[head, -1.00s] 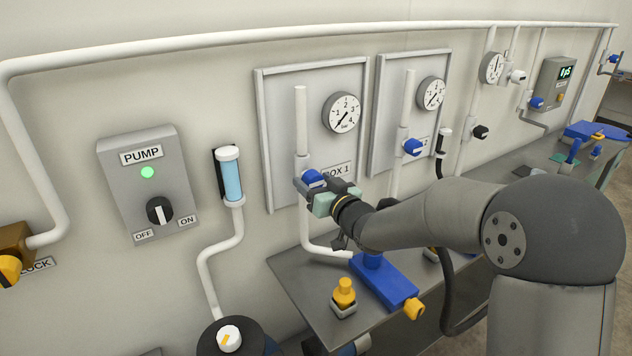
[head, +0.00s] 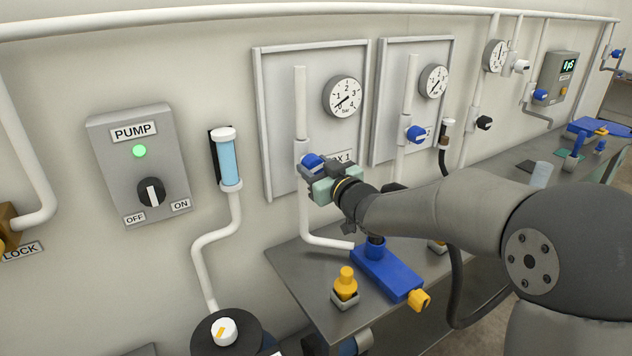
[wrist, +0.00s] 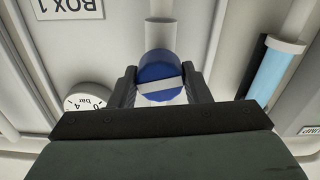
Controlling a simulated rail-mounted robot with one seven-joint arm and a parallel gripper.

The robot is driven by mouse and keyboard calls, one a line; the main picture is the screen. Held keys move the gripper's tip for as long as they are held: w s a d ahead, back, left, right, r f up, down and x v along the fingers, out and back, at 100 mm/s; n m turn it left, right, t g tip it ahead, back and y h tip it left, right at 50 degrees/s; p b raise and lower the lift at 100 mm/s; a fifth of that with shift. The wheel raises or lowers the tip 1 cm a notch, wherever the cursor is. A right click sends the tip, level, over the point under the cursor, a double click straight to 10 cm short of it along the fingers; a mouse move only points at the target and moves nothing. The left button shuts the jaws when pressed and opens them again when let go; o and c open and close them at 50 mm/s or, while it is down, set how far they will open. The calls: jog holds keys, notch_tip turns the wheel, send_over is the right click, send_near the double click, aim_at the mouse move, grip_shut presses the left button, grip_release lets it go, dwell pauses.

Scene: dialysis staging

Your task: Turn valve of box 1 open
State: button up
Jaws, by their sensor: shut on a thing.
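The box 1 valve (head: 312,160) is a round blue knob on the white vertical pipe of the box 1 panel (head: 281,105). The knob also shows in the wrist view (wrist: 157,68), with a white stripe across its face. The stripe lies nearly crosswise to the pipe, slightly tilted. My gripper (wrist: 160,80) is shut on the knob, one dark finger on each side. In the head view my gripper (head: 322,172) partly covers the BOX 1 label (head: 344,158). The round gauge (head: 343,97) above has its needle toward the lower left.
A second panel with a blue valve (head: 415,133) stands to the right. The pump box (head: 142,165) and a blue-filled tube (head: 229,160) are at left. Below my arm, the grey bench (head: 300,290) bears a blue block (head: 385,273) and a yellow-topped piece (head: 346,285).

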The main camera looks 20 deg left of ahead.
jog(key=n+b, duration=0.3)
jog(key=b, duration=0.2)
jog(key=shift+f+n, duration=0.3)
jog(key=shift+n, duration=0.1)
jog(key=n+b, duration=0.3)
jog(key=b, duration=0.1)
jog(key=shift+n, duration=0.3)
jog(key=n+b, duration=0.3)
jog(key=shift+r+n, duration=0.1)
jog(key=shift+n, duration=0.2)
jog(key=shift+r+n+b, duration=0.15)
jog(key=shift+n+b, duration=1.05)
jog(key=shift+n, duration=0.7)
jog(key=o, duration=1)
jog(key=shift+s+d, duration=0.1)
